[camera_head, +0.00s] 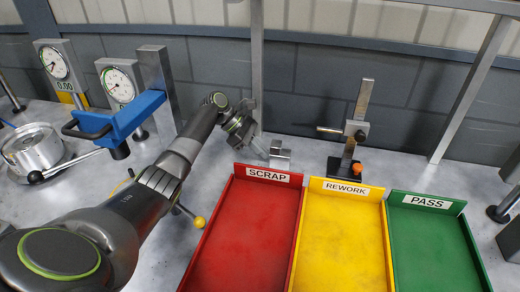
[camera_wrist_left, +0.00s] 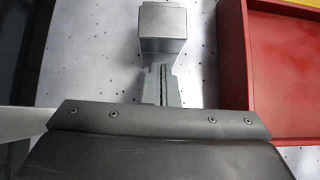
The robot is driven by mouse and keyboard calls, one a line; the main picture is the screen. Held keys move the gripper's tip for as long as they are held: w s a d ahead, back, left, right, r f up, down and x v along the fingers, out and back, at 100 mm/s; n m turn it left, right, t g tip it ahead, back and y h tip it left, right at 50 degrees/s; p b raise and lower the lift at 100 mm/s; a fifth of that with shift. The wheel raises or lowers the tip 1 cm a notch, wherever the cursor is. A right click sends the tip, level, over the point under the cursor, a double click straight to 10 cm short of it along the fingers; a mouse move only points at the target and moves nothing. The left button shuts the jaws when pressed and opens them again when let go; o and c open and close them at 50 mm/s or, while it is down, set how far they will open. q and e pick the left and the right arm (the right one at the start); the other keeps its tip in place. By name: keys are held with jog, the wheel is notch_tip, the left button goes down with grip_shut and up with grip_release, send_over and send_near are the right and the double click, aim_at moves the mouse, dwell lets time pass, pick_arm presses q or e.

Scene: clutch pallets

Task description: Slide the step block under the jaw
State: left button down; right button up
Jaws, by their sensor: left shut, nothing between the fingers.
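The step block (camera_head: 280,154) is a small grey metal piece with a lower step, standing on the table just behind the red SCRAP tray. In the left wrist view the block (camera_wrist_left: 162,28) lies straight ahead of the fingertips. My left gripper (camera_head: 260,150) is shut and empty, with its tips at the block's left side; in the wrist view its closed fingers (camera_wrist_left: 160,72) meet the block's near edge, and I cannot tell whether they touch. An upright gauge stand (camera_head: 362,100) with a horizontal jaw (camera_head: 329,130) stands to the right, apart from the block. My right gripper is not in view.
The red SCRAP tray (camera_head: 207,237), yellow REWORK tray (camera_head: 301,232) and green PASS tray (camera_head: 469,236) fill the front. Dial gauges (camera_head: 120,84) and a blue frame (camera_head: 124,117) stand left. Table between block and stand is clear.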

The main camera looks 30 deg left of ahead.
pick_arm(q)
jog(key=shift+d+r+p, duration=0.2)
jog(key=shift+d+p, duration=0.15)
jog(key=d+p, duration=0.2)
jog(key=d, duration=0.1)
jog(key=w+d+p, duration=0.1)
jog(key=d+p, duration=0.2)
jog(key=w+d+p, duration=0.1)
jog(key=d+p, duration=0.1)
jog(key=d, duration=0.1)
jog(key=shift+w+d, duration=0.25)
jog(key=shift+d, duration=0.05)
jog(key=shift+d+f, duration=0.15)
jog(key=shift+d, duration=0.05)
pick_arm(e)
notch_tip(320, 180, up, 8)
pick_arm(q)
jog(key=shift+p, duration=0.3)
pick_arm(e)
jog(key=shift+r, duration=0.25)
